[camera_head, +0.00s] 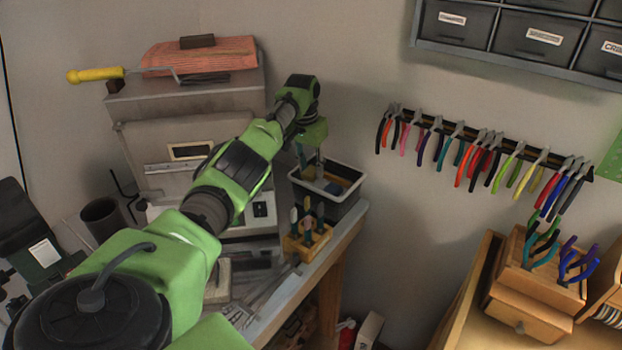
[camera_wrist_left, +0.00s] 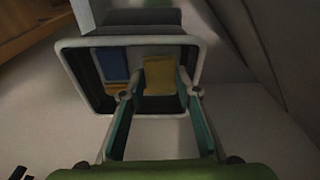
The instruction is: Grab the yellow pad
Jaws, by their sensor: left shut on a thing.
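The yellow pad (camera_wrist_left: 159,73) shows in the left wrist view between the fingertips of my left gripper (camera_wrist_left: 160,84), which is shut on it. The pad is at the mouth of a dark bin with a pale rim (camera_wrist_left: 205,62); its exact height in the bin is hard to tell. In the head view my left gripper (camera_head: 314,160) points down into this bin (camera_head: 326,208), and the pad is mostly hidden there. My right gripper is not in view.
A blue piece (camera_wrist_left: 114,66) lies in the bin beside the pad. A wooden holder with tools (camera_head: 306,240) stands in front of the bin on the bench. A grey metal box (camera_head: 180,105) stands to the left. Pliers (camera_head: 480,150) hang on the wall at right.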

